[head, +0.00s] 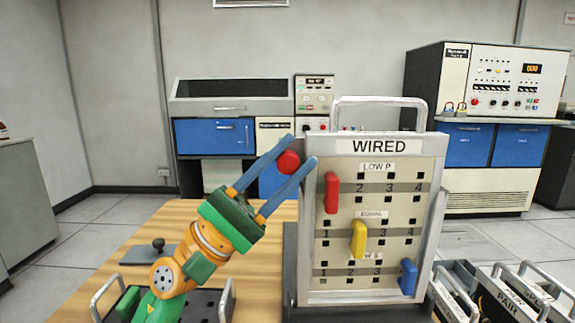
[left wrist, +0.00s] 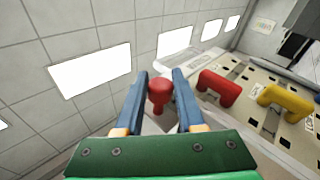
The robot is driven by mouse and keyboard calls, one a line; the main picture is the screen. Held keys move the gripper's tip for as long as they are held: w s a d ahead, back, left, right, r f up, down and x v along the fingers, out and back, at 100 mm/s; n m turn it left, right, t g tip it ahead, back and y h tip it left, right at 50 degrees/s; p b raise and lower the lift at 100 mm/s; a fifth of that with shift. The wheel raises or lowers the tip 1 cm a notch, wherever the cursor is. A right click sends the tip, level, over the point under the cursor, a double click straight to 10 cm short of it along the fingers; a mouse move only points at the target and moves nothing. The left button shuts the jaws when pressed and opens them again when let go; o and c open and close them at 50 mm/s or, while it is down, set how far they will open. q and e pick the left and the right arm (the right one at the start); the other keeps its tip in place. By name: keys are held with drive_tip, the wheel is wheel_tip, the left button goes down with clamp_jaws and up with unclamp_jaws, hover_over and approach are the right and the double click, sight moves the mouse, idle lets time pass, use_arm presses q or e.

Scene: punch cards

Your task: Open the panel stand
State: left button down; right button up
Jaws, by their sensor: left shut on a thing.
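The panel stand (head: 437,220) stands upright on the table, its frame around a beige panel (head: 345,275) headed "WIRED". A handle (head: 378,100) arches over its top. A red ball knob (head: 288,161) is at the stand's upper left edge; it also shows in the left wrist view (left wrist: 159,90). My left gripper (head: 298,150) is shut on this knob, with one blue finger on each side of it. In the panel sit a red plug (head: 331,193), a yellow plug (head: 359,239) and a blue plug (head: 408,277). My right gripper is not in view.
A dark plate with a small knob (head: 158,244) and a dark tray with metal handles (head: 229,300) lie at front left. Labelled boxes with handles (head: 510,300) stand at right. Cabinets and consoles (head: 235,105) stand behind.

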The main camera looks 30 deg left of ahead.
use_arm(q)
drive_tip(key=shift+d+f, duration=0.15)
drive_tip(key=c, duration=0.8)
unclamp_jaws()
drive_tip(key=shift+w, duration=0.1)
drive_tip(key=s+a+b, duration=0.1)
drive_tip(key=s+a, duration=0.2)
drive_tip(key=s+a+b, duration=0.2)
drive_tip(key=s+a, duration=0.1)
drive_tip(key=s+a+b, duration=0.2)
drive_tip(key=s+a, duration=0.1)
drive_tip(key=shift+s+a+f, duration=0.1)
drive_tip(key=shift+s+f, duration=0.05)
drive_tip(key=shift+f, duration=0.25)
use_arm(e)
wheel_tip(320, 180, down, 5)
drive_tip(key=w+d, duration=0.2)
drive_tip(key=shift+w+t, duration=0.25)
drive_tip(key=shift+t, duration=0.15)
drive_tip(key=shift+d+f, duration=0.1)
